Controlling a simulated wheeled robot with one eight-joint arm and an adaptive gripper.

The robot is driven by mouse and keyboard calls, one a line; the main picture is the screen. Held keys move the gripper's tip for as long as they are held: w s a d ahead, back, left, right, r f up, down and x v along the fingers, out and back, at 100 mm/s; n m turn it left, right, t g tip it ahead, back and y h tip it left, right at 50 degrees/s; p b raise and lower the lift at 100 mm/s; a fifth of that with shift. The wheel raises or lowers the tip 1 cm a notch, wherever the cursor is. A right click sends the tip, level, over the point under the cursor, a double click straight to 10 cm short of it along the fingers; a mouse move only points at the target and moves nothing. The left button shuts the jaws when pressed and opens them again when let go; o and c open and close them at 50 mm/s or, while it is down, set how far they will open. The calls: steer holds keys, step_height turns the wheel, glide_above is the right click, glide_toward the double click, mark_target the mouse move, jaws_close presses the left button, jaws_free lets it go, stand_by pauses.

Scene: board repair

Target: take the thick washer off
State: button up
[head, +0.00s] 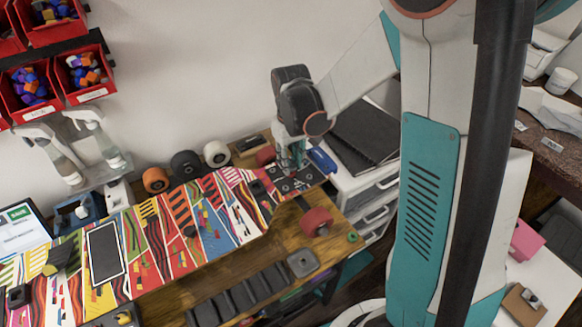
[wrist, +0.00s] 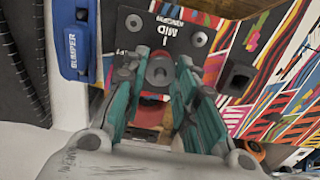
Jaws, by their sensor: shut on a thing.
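The thick washer (wrist: 160,71) looks to be the dark grey round piece with a hole in the wrist view. It sits between the fingertips of my gripper (wrist: 158,72), which is shut on it. Behind it is a dark plate (wrist: 136,20) marked "MID", with other round grey pieces on it. I cannot tell whether the washer touches the plate. In the head view my gripper (head: 291,166) points down at this dark plate (head: 303,178) at the right end of the colourful board (head: 232,236). The washer is too small to make out there.
A blue holder marked "BUMPER" (wrist: 78,40) stands close beside the plate. Several wheels, including a black one (head: 186,165), line the wall side of the board. A red wheel (head: 316,221) and a green ring (head: 352,237) lie on the wooden table. A black folder (head: 365,132) lies right of my gripper.

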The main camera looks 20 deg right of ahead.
steer(key=shift+r+p, duration=0.9)
steer(key=shift+r, duration=0.65)
step_height(320, 180, up, 7)
steer(key=p, duration=0.4)
steer(key=shift+p, duration=0.4)
